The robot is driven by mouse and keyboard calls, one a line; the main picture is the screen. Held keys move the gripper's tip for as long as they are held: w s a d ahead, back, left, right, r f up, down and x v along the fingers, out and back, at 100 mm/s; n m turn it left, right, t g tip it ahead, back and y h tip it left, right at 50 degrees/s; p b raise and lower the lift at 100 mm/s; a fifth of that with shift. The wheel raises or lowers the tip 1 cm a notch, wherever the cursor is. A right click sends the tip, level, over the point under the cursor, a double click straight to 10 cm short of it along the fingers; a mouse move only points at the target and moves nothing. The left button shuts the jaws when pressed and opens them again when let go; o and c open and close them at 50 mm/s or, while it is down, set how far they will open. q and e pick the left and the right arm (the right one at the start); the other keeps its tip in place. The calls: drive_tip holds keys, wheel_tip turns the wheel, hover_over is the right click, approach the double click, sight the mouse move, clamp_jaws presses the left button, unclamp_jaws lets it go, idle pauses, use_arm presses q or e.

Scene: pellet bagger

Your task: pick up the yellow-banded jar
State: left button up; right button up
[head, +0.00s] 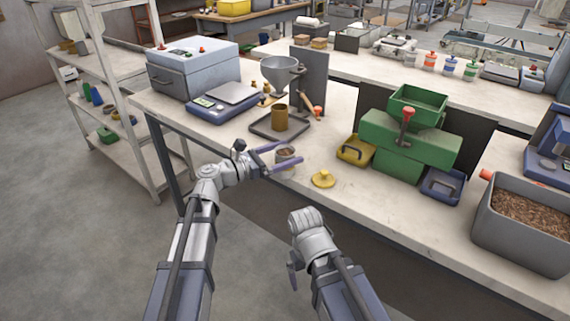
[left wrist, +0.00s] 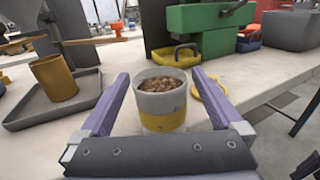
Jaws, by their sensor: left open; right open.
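The yellow-banded jar (head: 286,155) stands upright on the workbench near its front edge. In the left wrist view the jar (left wrist: 162,104) is pale grey with a yellow band and holds brown pellets up to near its open top. My left gripper (head: 292,154) is open, with one purple finger on each side of the jar. In the left wrist view a gap shows between the jar and the left finger, and the right finger is close to the jar. My right gripper (head: 293,272) hangs low in front of the bench, away from the jar and partly hidden by its wrist.
A yellow knobbed lid (head: 323,179) lies right of the jar. A brown-yellow cup (head: 280,117) stands on a dark tray (head: 262,132) behind it. A green machine (head: 408,140), yellow bin (head: 356,150), blue bin (head: 443,184) and pellet-filled grey bin (head: 490,228) stand to the right.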

use_arm(q)
clamp_jaws()
idle(0.8)
